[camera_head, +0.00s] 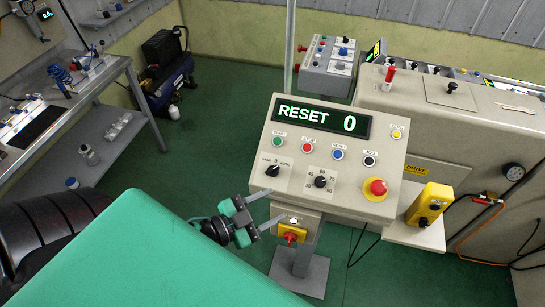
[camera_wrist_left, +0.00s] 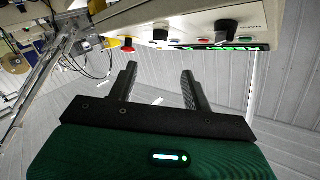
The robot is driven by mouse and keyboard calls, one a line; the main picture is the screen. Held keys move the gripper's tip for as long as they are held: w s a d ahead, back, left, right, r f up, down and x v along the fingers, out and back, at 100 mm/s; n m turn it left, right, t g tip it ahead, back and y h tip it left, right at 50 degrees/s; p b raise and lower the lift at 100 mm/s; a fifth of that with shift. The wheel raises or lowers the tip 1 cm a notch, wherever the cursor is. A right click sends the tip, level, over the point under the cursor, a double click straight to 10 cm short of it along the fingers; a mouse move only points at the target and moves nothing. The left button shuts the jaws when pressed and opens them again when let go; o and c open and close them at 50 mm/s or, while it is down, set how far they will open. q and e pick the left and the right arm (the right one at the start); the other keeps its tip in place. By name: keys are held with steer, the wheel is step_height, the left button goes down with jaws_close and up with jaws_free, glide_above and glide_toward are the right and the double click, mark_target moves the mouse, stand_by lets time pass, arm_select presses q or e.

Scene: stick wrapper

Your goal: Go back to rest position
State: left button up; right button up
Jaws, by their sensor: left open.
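My left gripper (camera_head: 262,212) is open and empty in the head view. Its fingers point right, in front of the lower left part of the control panel (camera_head: 263,187). In the left wrist view the two dark fingers (camera_wrist_left: 158,90) stand apart with nothing between them. The panel's display (camera_head: 320,117) reads "RESET 0". Below it are several small buttons, two black rotary knobs and a red emergency stop (camera_head: 376,188). A yellow box with a red knob (camera_head: 291,234) hangs under the panel, just right of the fingertips. My right gripper is not in view.
A grey workbench (camera_head: 108,75) with tools stands at the left. A black compressor (camera_head: 168,62) is on the green floor behind. A large beige machine (camera_head: 450,120) fills the right, with a yellow control box (camera_head: 429,205) on it. Open floor (camera_head: 225,105) lies between bench and panel.

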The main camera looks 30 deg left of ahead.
arm_select(q)
steer(key=w+a+f+n+g+y+b, duration=0.1)
steer(key=a+f+y, duration=0.15)
steer(key=f, duration=0.75)
steer(key=a+f+n+g+y, duration=0.15)
steer(key=a+f, duration=0.25)
steer(key=f, duration=0.7)
steer(key=s+a+f+n+g+y+b, duration=0.1)
steer(key=s+a+f+g, duration=0.15)
steer(key=f, duration=0.75)
steer(key=s+a+f+n+g+y, duration=0.15)
steer(key=s+f, duration=0.25)
steer(key=f, duration=0.7)
steer(key=s+d+f+n+g+b, duration=0.1)
steer(key=s+d+f+g, duration=0.2)
steer(key=s+f, duration=0.8)
steer(key=s+d+f+n+g+b, duration=0.1)
steer(key=s+d+f+g, duration=0.2)
steer(key=s+f, duration=0.8)
steer(key=shift+s+f+g, duration=0.15)
steer(key=shift+s+g, duration=0.6)
steer(key=shift+s, duration=0.05)
steer(key=shift+y, duration=0.25)
